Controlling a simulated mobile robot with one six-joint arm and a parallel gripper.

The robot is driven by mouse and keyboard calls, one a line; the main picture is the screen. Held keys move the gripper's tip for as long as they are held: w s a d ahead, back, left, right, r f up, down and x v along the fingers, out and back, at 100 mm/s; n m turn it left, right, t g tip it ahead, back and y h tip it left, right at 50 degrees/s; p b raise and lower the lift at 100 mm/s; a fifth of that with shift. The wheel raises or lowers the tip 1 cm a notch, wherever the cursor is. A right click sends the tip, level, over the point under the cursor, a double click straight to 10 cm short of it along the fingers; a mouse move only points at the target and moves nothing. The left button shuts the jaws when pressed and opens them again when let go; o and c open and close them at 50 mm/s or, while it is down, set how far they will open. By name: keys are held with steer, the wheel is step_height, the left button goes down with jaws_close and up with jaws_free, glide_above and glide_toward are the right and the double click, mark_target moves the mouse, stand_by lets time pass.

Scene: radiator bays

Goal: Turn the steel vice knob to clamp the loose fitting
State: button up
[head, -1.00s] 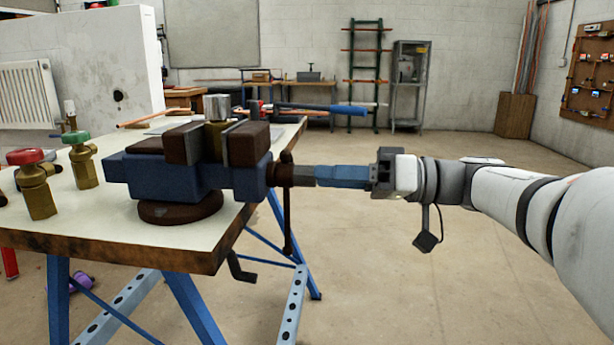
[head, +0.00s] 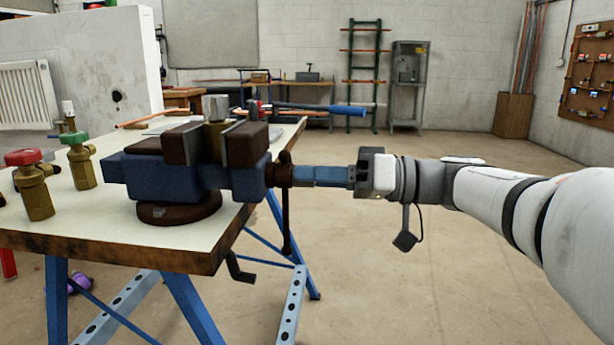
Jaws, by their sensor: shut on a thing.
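The blue bench vice (head: 165,180) with dark brown jaws stands on a round brown base at the bench corner. The loose fitting (head: 216,108), brass with a grey steel top, stands upright between the jaws. I cannot tell whether both jaws touch it. The vice's screw end (head: 279,174) sticks out to the right, with a dark handle bar hanging down. My gripper (head: 298,175) reaches in from the right, level with the screw. Its blue fingers are shut on the steel vice knob and hide most of it.
The workbench (head: 110,245) has blue legs. Brass valves with a red handwheel (head: 24,157) and a green handwheel (head: 74,138) stand at its left. A blue-handled tool (head: 330,109) lies behind the vice. The floor right of the bench is clear.

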jaws_close()
steer(key=m+p, duration=3.1)
steer(key=p, duration=0.8)
steer(key=shift+f, duration=0.2)
